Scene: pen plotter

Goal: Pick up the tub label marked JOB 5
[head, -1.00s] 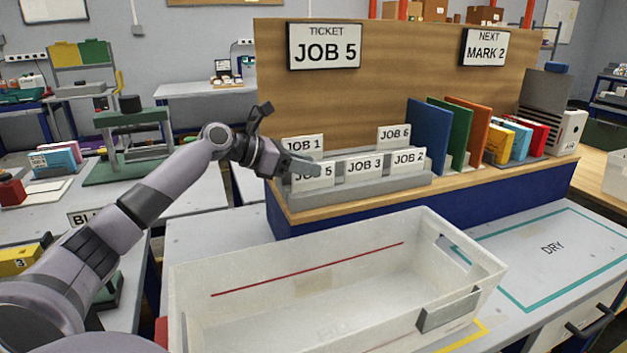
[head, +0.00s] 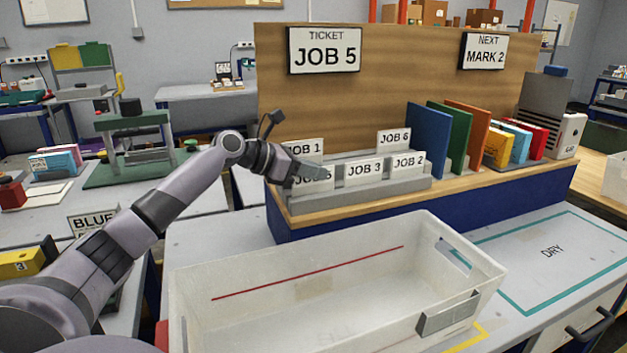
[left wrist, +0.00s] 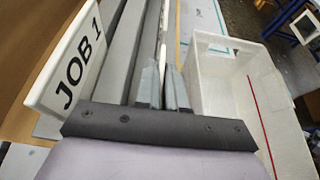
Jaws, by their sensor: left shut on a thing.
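The JOB 5 label (head: 314,187) is a white card with black print, standing upright at the left of the front row in the grey rack (head: 370,193). My left gripper (head: 310,174) is at its top edge, and the fingers hide part of the print. In the left wrist view the fingers (left wrist: 164,88) are close together on a thin white card seen edge-on. The JOB 1 label (head: 303,147) stands behind it, and shows large at left in the left wrist view (left wrist: 78,58). My right gripper is not in view.
The JOB 3 label (head: 364,170) and JOB 2 label (head: 408,162) share the front row; the JOB 6 label (head: 393,138) is behind. A ticket sign (head: 324,50) reads JOB 5. A white tub (head: 240,315) stands open and empty in front of the shelf.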

